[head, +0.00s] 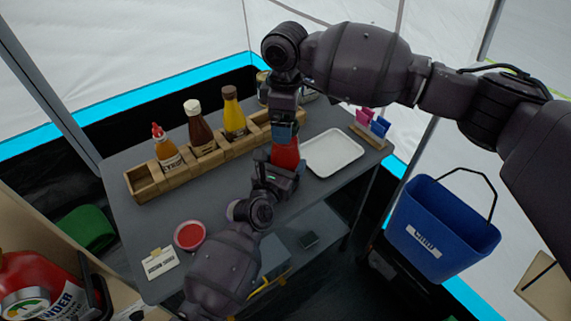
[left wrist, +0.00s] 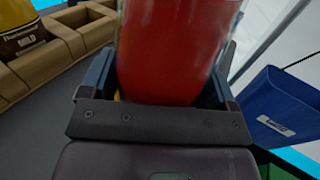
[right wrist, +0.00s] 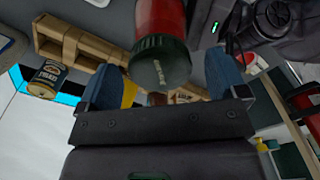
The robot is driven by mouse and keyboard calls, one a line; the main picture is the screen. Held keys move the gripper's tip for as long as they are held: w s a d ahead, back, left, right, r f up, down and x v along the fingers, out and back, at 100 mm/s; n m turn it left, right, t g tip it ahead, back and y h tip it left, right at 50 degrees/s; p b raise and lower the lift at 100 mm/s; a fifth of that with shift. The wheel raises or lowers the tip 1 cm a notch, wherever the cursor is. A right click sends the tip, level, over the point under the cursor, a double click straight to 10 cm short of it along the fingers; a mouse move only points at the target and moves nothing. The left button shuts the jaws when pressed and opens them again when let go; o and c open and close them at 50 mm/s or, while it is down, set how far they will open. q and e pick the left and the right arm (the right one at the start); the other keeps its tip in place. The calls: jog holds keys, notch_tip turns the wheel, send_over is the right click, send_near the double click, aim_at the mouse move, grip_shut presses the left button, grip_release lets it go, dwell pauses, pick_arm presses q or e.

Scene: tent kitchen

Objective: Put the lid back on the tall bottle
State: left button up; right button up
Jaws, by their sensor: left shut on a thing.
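The tall red bottle (head: 287,154) stands upright at the middle of the grey table. My left gripper (head: 281,172) is shut on its body, which fills the space between the fingers in the left wrist view (left wrist: 170,50). My right gripper (head: 283,136) is directly above the bottle, pointing down, and hides its top in the head view. The right wrist view shows the dark green ribbed lid (right wrist: 162,62) at the bottle's top end, between the right fingers. Gaps show on both sides of the lid, so that gripper is open. I cannot tell how firmly the lid sits.
A wooden rack (head: 207,157) holding several sauce bottles stands behind left. A white tray (head: 333,153) lies close to the right, with a small clip holder (head: 368,136) beyond. A red bowl (head: 189,235) and a card (head: 160,263) sit front left. A blue bucket (head: 440,225) hangs at the right.

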notch_tip(320, 180, up, 12)
dwell(0.8)
pick_arm(q)
jog(key=o, duration=1.6)
jog(key=v, duration=1)
jog(key=shift+s+a, duration=0.15)
jog(key=shift+s, duration=0.25)
pick_arm(e)
jog(key=shift+r, duration=0.45)
jog(key=shift+s, duration=0.1)
